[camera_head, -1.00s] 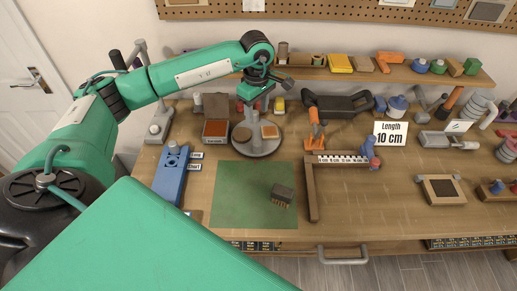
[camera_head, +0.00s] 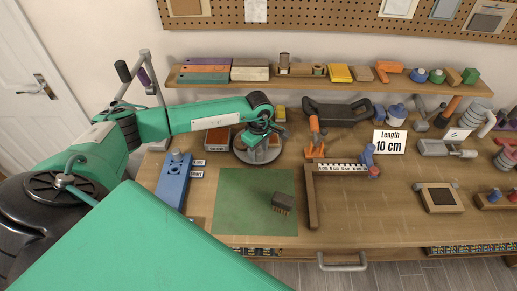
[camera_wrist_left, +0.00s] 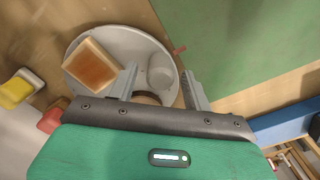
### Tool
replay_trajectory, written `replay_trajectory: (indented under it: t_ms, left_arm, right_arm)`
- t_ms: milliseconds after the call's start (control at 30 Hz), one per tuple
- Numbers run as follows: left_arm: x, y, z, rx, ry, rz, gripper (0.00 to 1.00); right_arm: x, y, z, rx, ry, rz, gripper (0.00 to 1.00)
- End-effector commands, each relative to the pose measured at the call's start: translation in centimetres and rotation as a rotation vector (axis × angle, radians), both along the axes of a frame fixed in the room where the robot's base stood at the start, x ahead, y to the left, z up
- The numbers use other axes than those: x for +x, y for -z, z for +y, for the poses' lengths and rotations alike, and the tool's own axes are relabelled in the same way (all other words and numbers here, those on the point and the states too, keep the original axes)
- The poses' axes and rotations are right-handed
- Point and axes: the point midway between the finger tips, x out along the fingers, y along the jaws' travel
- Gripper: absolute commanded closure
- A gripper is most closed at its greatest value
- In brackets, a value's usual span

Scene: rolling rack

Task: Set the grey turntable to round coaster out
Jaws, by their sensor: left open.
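The grey turntable (camera_head: 240,155) is a round disc near the back of the bench, largely covered by my left gripper (camera_head: 258,148) in the head view. In the left wrist view the turntable (camera_wrist_left: 128,37) carries a square wooden piece with an orange-brown top (camera_wrist_left: 92,64) and a pale grey round post (camera_wrist_left: 160,72). A round brown piece (camera_wrist_left: 147,97), probably the round coaster, is partly hidden behind the gripper body. My left gripper (camera_wrist_left: 162,88) is open above the disc, with the post between its fingers' lines; contact cannot be told. My right gripper is not in view.
A shelf (camera_head: 215,82) runs behind.

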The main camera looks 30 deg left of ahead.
Motion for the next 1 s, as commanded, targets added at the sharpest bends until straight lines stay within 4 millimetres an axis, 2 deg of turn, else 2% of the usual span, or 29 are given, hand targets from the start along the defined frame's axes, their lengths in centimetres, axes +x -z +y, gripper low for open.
replay_trajectory:
  t_ms: [200,467,733,1000]
  left_arm:
    - [0.0,1.5,0.0,0.001,0.0,0.001,0.5]
    - [0.0,1.7,0.0,0.001,0.001,0.001,0.5]
    - [0.0,1.7,0.0,0.001,0.0,0.0,1.0]
    - [0.0,1.7,0.0,0.001,-0.007,0.0,1.0]
  right_arm:
    - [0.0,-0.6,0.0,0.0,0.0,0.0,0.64]
    - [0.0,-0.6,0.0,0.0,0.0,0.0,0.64]
    - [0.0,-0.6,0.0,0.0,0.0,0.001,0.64]
    - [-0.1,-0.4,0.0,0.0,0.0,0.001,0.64]
